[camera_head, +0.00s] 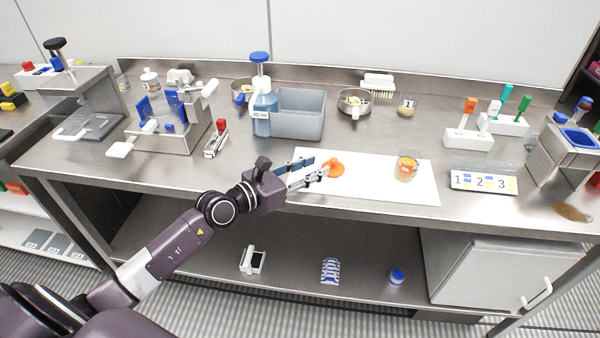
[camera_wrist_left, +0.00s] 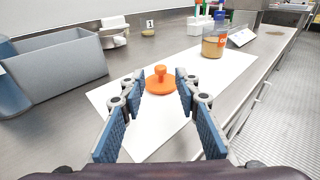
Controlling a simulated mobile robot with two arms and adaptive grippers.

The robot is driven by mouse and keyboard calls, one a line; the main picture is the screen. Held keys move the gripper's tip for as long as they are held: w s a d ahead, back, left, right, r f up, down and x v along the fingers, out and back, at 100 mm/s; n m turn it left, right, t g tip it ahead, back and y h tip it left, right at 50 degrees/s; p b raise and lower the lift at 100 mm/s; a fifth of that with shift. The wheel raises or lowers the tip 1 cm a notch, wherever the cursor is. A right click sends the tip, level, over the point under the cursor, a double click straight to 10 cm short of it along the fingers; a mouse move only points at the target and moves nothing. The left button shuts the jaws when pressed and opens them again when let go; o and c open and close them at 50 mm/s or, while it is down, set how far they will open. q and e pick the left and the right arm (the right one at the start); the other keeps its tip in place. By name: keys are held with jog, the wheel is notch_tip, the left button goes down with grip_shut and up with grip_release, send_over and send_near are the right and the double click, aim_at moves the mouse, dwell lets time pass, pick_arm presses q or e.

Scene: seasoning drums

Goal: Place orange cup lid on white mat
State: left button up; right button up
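The orange cup lid (camera_head: 334,169) lies on the left part of the white mat (camera_head: 382,184), its knob upward. It also shows in the left wrist view (camera_wrist_left: 160,80), just beyond and between my fingertips. My left gripper (camera_head: 312,171) is open, low over the mat's left end, with blue finger pads on either side of an empty gap; in the left wrist view it (camera_wrist_left: 159,92) points at the lid. Whether the fingers touch the lid I cannot tell. A clear cup (camera_head: 407,167) with orange marking stands on the mat's right part. My right gripper is not in view.
A grey bin (camera_head: 298,114) and a blue pump bottle (camera_head: 264,112) stand behind the mat. A number sign (camera_head: 483,181) stands to its right. A metal rack (camera_head: 168,133) is at the left. The steel counter's front edge runs close below the mat.

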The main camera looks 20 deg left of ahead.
pick_arm(q)
jog(key=shift+v, duration=2.15)
